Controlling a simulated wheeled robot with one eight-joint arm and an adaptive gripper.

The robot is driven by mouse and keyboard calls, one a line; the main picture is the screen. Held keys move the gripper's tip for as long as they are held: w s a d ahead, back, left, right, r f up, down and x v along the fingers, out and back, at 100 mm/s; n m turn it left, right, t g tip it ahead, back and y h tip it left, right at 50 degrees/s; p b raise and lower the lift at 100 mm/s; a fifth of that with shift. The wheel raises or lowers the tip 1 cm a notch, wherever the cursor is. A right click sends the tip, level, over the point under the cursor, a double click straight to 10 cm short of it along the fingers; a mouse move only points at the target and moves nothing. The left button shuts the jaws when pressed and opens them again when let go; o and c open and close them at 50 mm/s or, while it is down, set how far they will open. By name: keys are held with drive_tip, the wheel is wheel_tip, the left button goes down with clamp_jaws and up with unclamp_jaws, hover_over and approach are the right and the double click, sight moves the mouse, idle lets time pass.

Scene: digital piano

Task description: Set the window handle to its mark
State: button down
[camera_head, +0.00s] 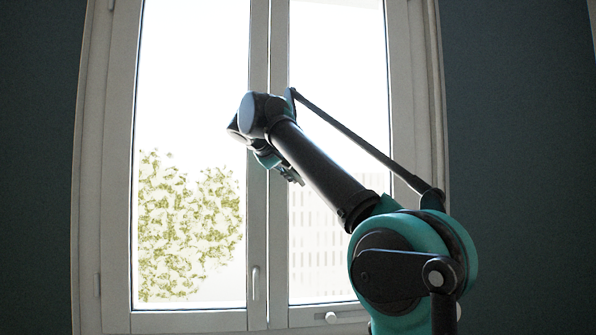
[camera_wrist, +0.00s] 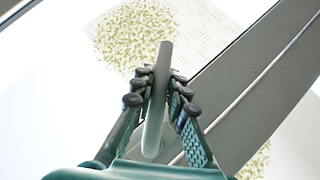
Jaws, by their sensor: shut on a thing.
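My gripper (camera_wrist: 162,80) is shut on a long, rounded grey window handle (camera_wrist: 154,118) in the wrist view. Its green, ridged fingers with dark joints lie on both sides of the handle, and the handle's tip reaches past the fingertips. In the head view my gripper (camera_head: 290,174) is at the central window frame, partly hidden by my arm. The held handle cannot be made out there. I cannot make out a mark in either view.
The tall two-pane window has a pale grey frame (camera_head: 257,220). A small upright handle (camera_head: 255,283) is lower on the central frame, and a pale knob (camera_head: 331,318) is at the bottom. Dark walls (camera_head: 40,150) flank the window. A tree shows outside.

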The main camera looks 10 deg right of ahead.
drive_tip(key=shift+a+f+m+g+y, duration=0.15)
drive_tip(key=shift+a+f+m+y, duration=0.1)
drive_tip(key=shift+a+m+y, duration=0.6)
drive_tip(key=shift+a+f+m+g+y, duration=0.25)
drive_tip(key=shift+a+y, duration=0.35)
drive_tip(key=shift+y, duration=0.6)
drive_tip(key=shift+a+f+m+g+y, duration=0.1)
drive_tip(key=shift+a+f+m+y, duration=0.2)
drive_tip(key=shift+a+m+y, duration=0.6)
drive_tip(key=shift+d+y, duration=0.1)
drive_tip(key=shift+y, duration=0.15)
drive_tip(key=c, duration=1.5)
unclamp_jaws()
drive_tip(key=shift+n, duration=0.3)
drive_tip(key=shift+v, duration=3.75)
